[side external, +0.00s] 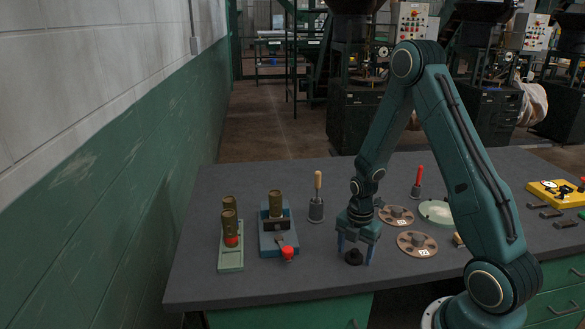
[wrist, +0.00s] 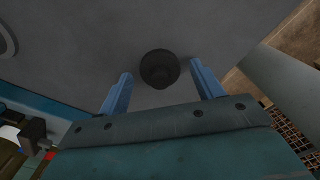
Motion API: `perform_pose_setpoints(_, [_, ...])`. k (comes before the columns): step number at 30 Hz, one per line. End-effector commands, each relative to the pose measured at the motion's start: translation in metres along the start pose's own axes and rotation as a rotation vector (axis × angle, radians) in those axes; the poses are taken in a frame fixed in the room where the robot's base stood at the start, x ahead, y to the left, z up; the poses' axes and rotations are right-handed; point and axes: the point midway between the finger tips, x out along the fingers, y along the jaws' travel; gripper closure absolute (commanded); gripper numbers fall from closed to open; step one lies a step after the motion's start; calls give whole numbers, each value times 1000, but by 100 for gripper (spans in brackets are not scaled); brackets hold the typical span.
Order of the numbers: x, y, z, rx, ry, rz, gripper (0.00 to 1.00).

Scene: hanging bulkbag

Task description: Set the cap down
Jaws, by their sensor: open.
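The cap (side external: 354,257) is small, black and round, and sits upright on the grey bench top near its front edge. It also shows in the wrist view (wrist: 159,70), beyond and between my two blue fingers. My gripper (side external: 355,252) points down over the cap with a finger on either side. In the wrist view my gripper (wrist: 161,88) is open, with a clear gap between each finger and the cap. Nothing is held.
A blue fixture (side external: 272,242) with a red-knobbed lever and a green tray (side external: 231,259) with brown cylinders stand at left. A wooden-handled tool (side external: 316,208) stands behind. Brown discs (side external: 417,244) lie just right of my gripper. The bench (side external: 310,276) is bare in front.

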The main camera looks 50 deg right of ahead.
Motion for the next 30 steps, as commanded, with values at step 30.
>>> perform_pose_setpoints(30, [-89, 1, 0, 0, -3, 4, 34])
